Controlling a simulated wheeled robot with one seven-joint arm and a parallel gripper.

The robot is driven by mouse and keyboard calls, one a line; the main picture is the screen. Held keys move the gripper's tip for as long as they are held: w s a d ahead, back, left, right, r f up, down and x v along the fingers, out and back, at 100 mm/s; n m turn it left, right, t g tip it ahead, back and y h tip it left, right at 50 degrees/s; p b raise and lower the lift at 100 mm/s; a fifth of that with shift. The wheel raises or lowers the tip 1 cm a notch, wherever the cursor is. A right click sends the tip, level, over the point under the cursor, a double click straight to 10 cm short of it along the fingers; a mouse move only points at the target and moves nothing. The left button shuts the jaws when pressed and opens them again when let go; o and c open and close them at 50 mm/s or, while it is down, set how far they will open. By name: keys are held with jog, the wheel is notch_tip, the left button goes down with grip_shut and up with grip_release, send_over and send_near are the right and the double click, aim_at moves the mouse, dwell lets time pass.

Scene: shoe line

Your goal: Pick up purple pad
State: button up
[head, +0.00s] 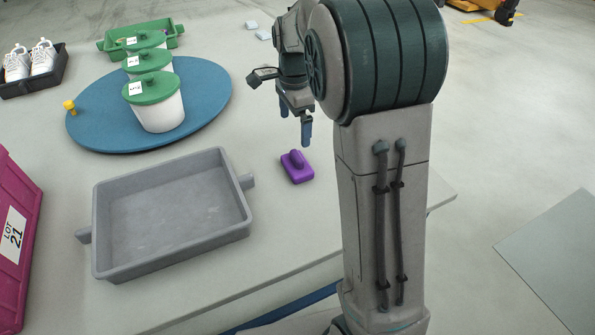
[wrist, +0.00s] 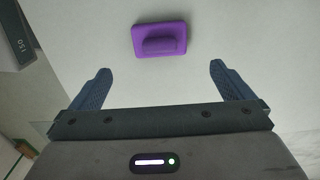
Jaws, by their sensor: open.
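The purple pad (head: 297,168) lies flat on the table, right of the grey tray, with a raised rounded grip on top. In the wrist view the pad (wrist: 160,40) is ahead of the fingers, roughly centred between them and apart from both. My gripper (head: 295,122) is open and empty above the table, just behind the pad in the head view. Its two blue fingers (wrist: 162,80) are spread wide in the wrist view.
An empty grey tray (head: 115,187) stands left of the pad. Behind it, a blue round board (head: 215,95) bears several white tubs with green lids. A green crate (head: 168,42), a black tray of white shoes (head: 50,72) and a magenta bin (head: 15,270) stand around. The table around the pad is clear.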

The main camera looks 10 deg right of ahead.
aim_at(297, 155)
notch_tip(297, 155, down, 8)
jog(key=shift+f+b, duration=0.1)
jog(key=shift+b, duration=1.05)
jog(key=f+b, duration=0.1)
jog(key=f, duration=0.2)
jog(key=f+b, duration=0.1)
jog(key=f, duration=0.1)
jog(key=shift+d+f+b, duration=0.1)
jog(key=shift+d+b, duration=0.2)
jog(key=c, duration=0.7)
